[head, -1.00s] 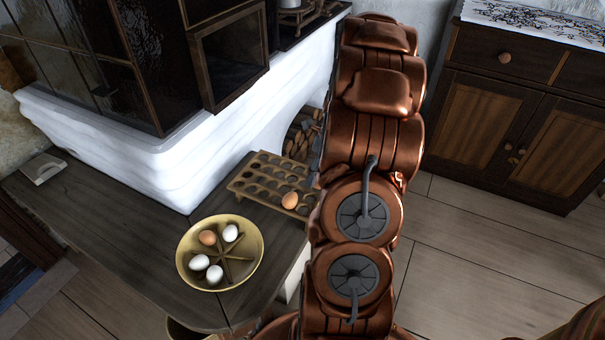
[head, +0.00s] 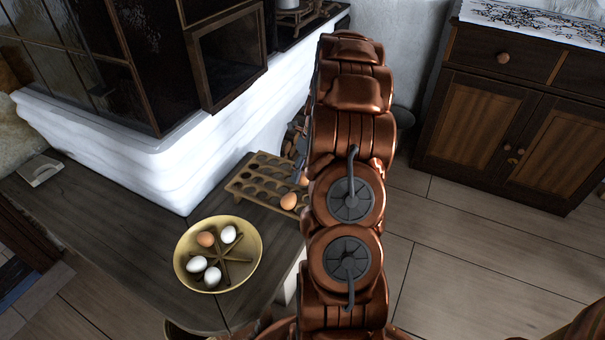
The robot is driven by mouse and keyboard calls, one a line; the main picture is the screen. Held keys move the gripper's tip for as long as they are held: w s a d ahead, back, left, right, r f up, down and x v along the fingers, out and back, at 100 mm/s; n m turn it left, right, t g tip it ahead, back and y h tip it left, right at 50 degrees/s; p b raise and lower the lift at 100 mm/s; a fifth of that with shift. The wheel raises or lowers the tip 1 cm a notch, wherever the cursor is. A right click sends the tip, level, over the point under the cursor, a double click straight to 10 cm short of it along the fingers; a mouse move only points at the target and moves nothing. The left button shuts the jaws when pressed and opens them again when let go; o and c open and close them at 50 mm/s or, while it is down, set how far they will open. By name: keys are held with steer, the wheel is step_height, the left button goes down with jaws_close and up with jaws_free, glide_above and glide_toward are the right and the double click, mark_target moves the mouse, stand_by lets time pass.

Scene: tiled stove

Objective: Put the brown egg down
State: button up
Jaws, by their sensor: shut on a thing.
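My gripper (head: 300,165) shows only in part at the left edge of my arm, above the right side of the wooden egg rack (head: 246,190). It is shut on a brown egg (head: 304,181), of which a small part shows beside the arm. Whether this egg touches the rack I cannot tell. Another brown egg (head: 288,201) sits at the rack's near right part. A third brown egg (head: 206,239) lies in the brass bowl (head: 254,262). My arm hides the right end of the rack.
The bowl also holds several white eggs (head: 213,276). The rack and bowl stand on a dark wooden bench (head: 120,245) beside the white stove (head: 150,160). Many rack hollows look empty. A dark cabinet (head: 490,110) stands at the right, with open floor before it.

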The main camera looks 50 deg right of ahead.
steer(key=shift+f+p, duration=0.5)
steer(key=shift+f, duration=0.05)
steer(key=o, duration=0.7)
steer(key=shift+o, duration=0.2)
steer(key=shift+r+b, duration=0.5)
steer(key=shift+b, duration=0.25)
steer(key=p+v, duration=0.1)
steer(key=v, duration=1.1)
steer(key=shift+r+p, duration=0.15)
steer(key=shift+p, duration=0.25)
